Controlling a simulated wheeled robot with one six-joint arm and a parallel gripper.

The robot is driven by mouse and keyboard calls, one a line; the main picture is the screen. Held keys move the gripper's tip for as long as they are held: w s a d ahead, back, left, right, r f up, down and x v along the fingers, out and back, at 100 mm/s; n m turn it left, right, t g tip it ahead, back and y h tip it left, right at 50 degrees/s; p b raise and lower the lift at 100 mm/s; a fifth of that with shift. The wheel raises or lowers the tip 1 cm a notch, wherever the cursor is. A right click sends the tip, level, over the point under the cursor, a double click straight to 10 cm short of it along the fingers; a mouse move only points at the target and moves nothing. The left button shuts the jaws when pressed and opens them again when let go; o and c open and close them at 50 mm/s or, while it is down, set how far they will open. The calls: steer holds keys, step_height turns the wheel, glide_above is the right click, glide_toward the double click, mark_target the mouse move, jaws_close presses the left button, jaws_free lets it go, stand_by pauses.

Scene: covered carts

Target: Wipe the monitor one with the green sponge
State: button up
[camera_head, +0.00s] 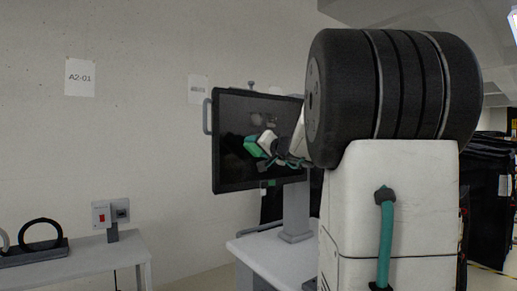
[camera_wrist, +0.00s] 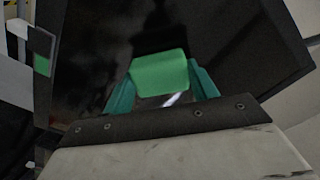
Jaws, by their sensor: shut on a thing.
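The monitor (camera_head: 232,165) has a dark screen in a black frame and stands on a grey post, left of my arm in the head view. Its dark screen (camera_wrist: 85,60) fills much of the wrist view. The green sponge (camera_wrist: 158,74) is held between the teal fingers of my gripper (camera_wrist: 161,88), which is shut on it. In the head view, the sponge (camera_head: 254,147) and my gripper (camera_head: 268,161) show in front of the screen, partly mixed with reflections. I cannot tell whether the sponge touches the screen.
The monitor's post rises from a white cart top (camera_head: 270,258). A grey bench (camera_head: 100,252) at the left bears a box with a red switch (camera_head: 102,214) and a black ring (camera_head: 40,234). Black-covered carts (camera_head: 488,195) stand at the right. My arm hides the middle right.

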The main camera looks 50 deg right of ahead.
mark_target(259, 129)
steer(key=shift+s+d, duration=1.3)
steer(key=shift+d, duration=3.95)
steer(key=shift+w+a+r, duration=0.45)
steer(key=shift+a+r, duration=0.25)
steer(key=shift+a, duration=1.05)
steer(key=shift+w+a+r, duration=0.45)
steer(key=shift+a+r, duration=0.25)
steer(key=shift+a, duration=1.1)
steer(key=shift+w+a+r, duration=0.45)
steer(key=shift+a+r, duration=0.25)
steer(key=shift+a, duration=1.05)
steer(key=s+d, duration=0.1)
steer(key=d, duration=0.6)
steer(key=shift+s+f, duration=0.15)
steer(key=shift+s, duration=0.2)
steer(key=shift+s+d+r, duration=0.2)
steer(key=shift+d+r, duration=0.35)
steer(key=shift+d, duration=0.3)
steer(key=shift+s+d+r, duration=0.15)
steer(key=shift+d+r, duration=0.4)
steer(key=shift+d, duration=0.3)
steer(key=shift+w+a+f, duration=0.1)
steer(key=shift+w+a, duration=0.2)
steer(key=shift+a, duration=0.9)
steer(key=shift+w+a+r, duration=0.1)
steer(key=shift+w+a, duration=0.15)
steer(key=shift+a, duration=0.9)
steer(key=shift+w+a+f, duration=0.1)
steer(key=shift+w+a, duration=0.2)
steer(key=shift+a, duration=0.9)
